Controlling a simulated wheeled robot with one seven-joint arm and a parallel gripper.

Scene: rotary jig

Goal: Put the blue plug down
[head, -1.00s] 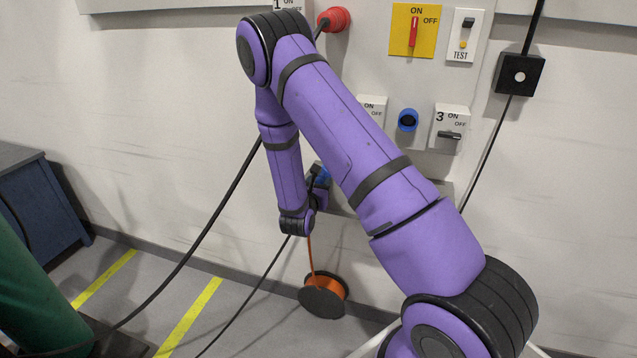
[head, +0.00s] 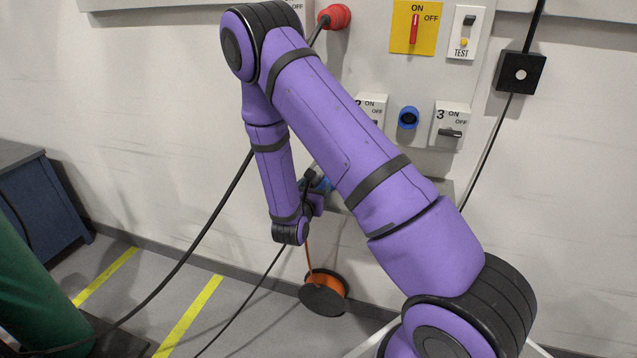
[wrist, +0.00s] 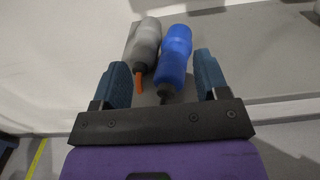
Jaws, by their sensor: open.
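In the wrist view the blue plug (wrist: 174,55) lies on a grey shelf (wrist: 260,62), its dark cable end towards me. A grey plug (wrist: 143,45) with an orange cable lies close beside it on the left. My gripper (wrist: 160,62) is open, its two dark blue fingers apart, with the near ends of both plugs between them in the picture. I see no finger closed on the blue plug. In the head view my arm hides most of the gripper and shelf; a little blue shows beside the wrist.
On the wall panel are a blue socket (head: 408,118), a red plug (head: 335,17), a yellow switch plate (head: 415,28) and switch 3 (head: 450,126). An orange cable reel (head: 324,293) is below the shelf. A black cable (head: 205,235) hangs across the left.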

